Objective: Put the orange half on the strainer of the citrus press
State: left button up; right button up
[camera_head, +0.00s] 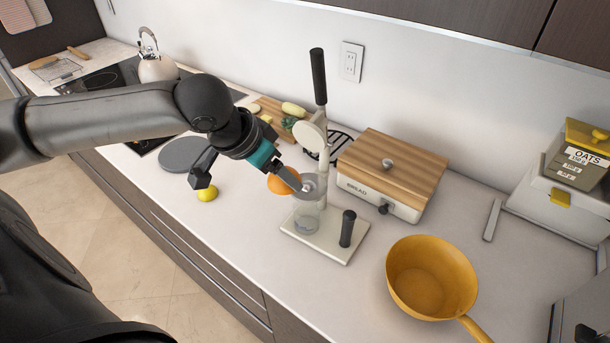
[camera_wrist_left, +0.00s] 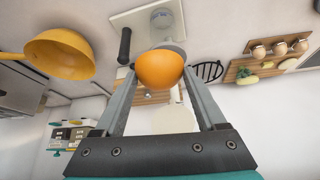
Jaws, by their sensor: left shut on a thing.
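The orange half (camera_head: 283,181) is held by my left gripper (camera_head: 287,180), which is shut on it. In the left wrist view the orange half (camera_wrist_left: 160,69) sits between the two fingertips of the left gripper (camera_wrist_left: 160,75). The orange half is beside the strainer (camera_head: 312,187) of the citrus press (camera_head: 325,230), at its left edge in the head view; I cannot tell whether they touch. The press stands upright on the counter with its black-handled lever (camera_head: 318,78) raised. My right gripper is not in view.
A yellow pan (camera_head: 432,278) lies right of the press. A bread box (camera_head: 380,194) stands behind it. A lemon (camera_head: 207,193) and a grey round board (camera_head: 184,155) are to the left. A cutting board with food (camera_head: 271,107) lies at the back. Counter in front of the press is clear.

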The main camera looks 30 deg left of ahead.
aim_at(311, 184)
pick_arm(q)
jog(key=shift+w+d+r, duration=0.1)
jog(key=shift+w+d, duration=0.15)
jog(key=shift+w, duration=0.6)
jog(key=w+p, duration=0.1)
jog(key=w, duration=0.4)
jog(key=shift+w+f, duration=0.25)
jog(key=shift+f, duration=0.65)
jog(key=shift+s+f, duration=0.1)
jog(key=shift+f, duration=0.55)
jog(key=f, duration=0.3)
jog(key=shift+w+f, duration=0.2)
jog(key=shift+f, duration=0.2)
jog(key=shift+w+f, duration=0.2)
jog(key=shift+w, duration=0.05)
jog(key=o, duration=1.3)
jog(key=shift+f, duration=0.1)
